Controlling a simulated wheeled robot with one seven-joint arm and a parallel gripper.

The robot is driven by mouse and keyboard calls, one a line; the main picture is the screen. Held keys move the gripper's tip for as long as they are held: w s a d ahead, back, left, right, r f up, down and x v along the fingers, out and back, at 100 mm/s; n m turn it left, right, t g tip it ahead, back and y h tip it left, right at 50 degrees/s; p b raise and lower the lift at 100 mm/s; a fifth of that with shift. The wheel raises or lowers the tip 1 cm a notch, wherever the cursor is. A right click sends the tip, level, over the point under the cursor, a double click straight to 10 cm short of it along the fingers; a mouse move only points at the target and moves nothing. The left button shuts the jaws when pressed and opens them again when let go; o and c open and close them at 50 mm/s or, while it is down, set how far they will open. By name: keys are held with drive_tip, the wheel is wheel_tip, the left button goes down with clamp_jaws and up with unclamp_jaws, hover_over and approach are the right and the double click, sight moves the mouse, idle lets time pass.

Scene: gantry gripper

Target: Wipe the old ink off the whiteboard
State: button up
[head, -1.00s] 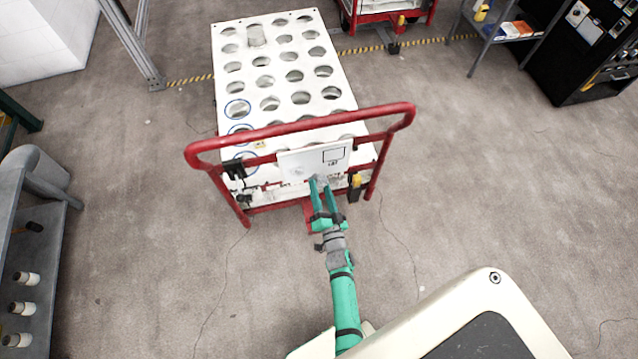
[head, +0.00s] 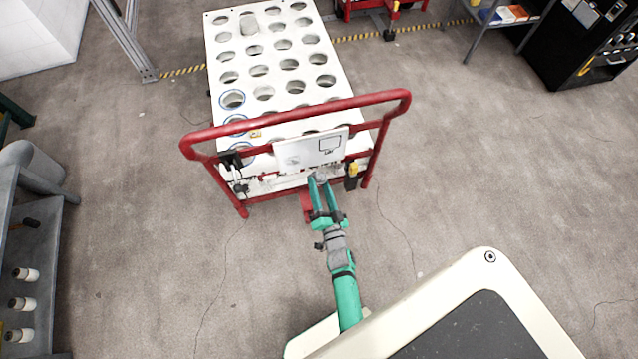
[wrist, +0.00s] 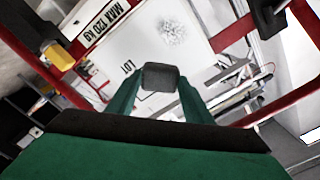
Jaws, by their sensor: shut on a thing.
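The whiteboard (head: 308,152) is a small white panel on the red handle frame of a cart. It also shows in the wrist view (wrist: 198,22), with a grey scribble of ink (wrist: 172,32) on it and the printed word "LOT" near its edge. My gripper (head: 317,178) is at the board's lower edge in the head view. It is shut on a dark grey block, seemingly the eraser (wrist: 160,77), held between the green fingertips. The block appears apart from the scribble; whether it touches the board I cannot tell.
The cart's red handle bar (head: 300,115) runs above the board. A white deck with round holes (head: 310,60) lies behind it. A yellow-and-black item (head: 351,172) hangs right of the board. A grey shelf with white rolls (head: 40,265) stands at left.

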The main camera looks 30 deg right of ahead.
idle(0.4)
drive_tip(key=w+a+f, duration=0.4)
drive_tip(key=a+f, duration=0.1)
drive_tip(key=a, duration=0.3)
drive_tip(key=shift+x, duration=2.8)
drive_tip(key=shift+x, duration=1)
drive_tip(key=shift+r, duration=0.15)
